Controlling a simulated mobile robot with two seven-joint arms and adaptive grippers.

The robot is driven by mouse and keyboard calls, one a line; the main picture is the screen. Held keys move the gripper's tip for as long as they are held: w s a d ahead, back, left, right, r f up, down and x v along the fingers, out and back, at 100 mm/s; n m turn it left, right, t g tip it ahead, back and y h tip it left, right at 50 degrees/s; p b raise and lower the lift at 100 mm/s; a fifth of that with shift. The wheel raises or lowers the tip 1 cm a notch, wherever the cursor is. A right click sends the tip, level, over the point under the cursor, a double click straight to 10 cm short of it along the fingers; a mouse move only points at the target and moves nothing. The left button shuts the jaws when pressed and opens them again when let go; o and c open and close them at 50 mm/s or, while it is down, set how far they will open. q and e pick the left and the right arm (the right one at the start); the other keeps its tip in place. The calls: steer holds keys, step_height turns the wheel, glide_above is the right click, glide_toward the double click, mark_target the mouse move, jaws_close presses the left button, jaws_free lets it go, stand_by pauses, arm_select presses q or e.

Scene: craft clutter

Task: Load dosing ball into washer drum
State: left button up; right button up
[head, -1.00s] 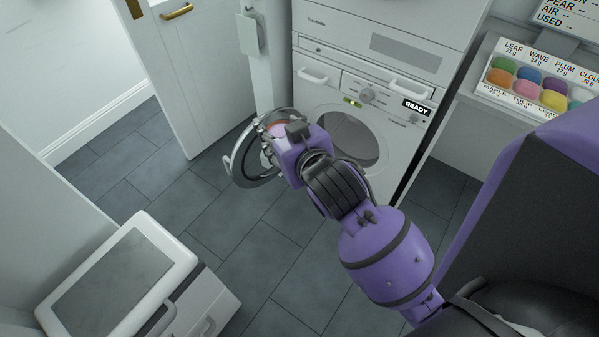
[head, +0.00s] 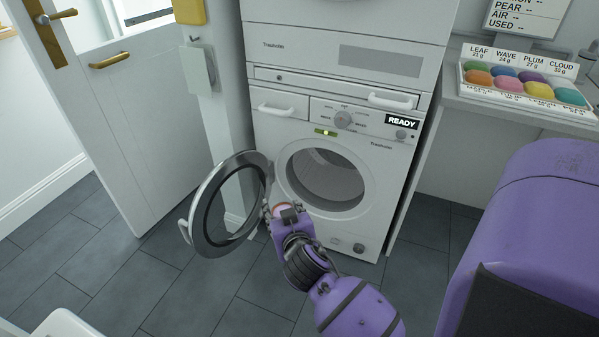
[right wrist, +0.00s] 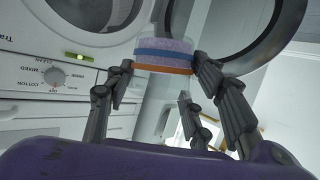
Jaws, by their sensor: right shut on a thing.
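The washer (head: 375,205) stands ahead with its round door (head: 207,240) swung open to the left. The drum opening (head: 325,180) is uncovered and looks dark inside. My right gripper (head: 279,208) is in front of the washer, between the open door and the opening's lower left. It is shut on the dosing ball, which shows in the right wrist view (right wrist: 163,55) as a pale lilac piece with blue and orange bands between the fingers. In the head view the ball is mostly hidden by the gripper. My left gripper is not in view.
A white room door (head: 110,110) stands at left. The tiled floor (head: 150,290) is clear in front.

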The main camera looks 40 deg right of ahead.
arm_select(q)
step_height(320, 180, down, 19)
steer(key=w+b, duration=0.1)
steer(key=b, duration=1.9)
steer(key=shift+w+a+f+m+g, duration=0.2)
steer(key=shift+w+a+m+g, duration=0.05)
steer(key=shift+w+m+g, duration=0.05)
arm_select(e)
steer(key=w+d+f+m+g+h, duration=0.1)
steer(key=w+d+f, duration=0.1)
steer(key=d+f, duration=0.3)
steer(key=w+d+f+m+g+h, duration=0.1)
steer(key=d+f, duration=0.4)
steer(key=f, duration=0.8)
steer(key=w+d+f+m+g+h, duration=0.1)
steer(key=w+d+f, duration=0.3)
steer(key=f, duration=0.5)
steer(key=shift+w+d+f+m+h, duration=0.25)
steer(key=shift+w+d+m+h, duration=0.15)
steer(key=shift+w+m+h, duration=0.3)
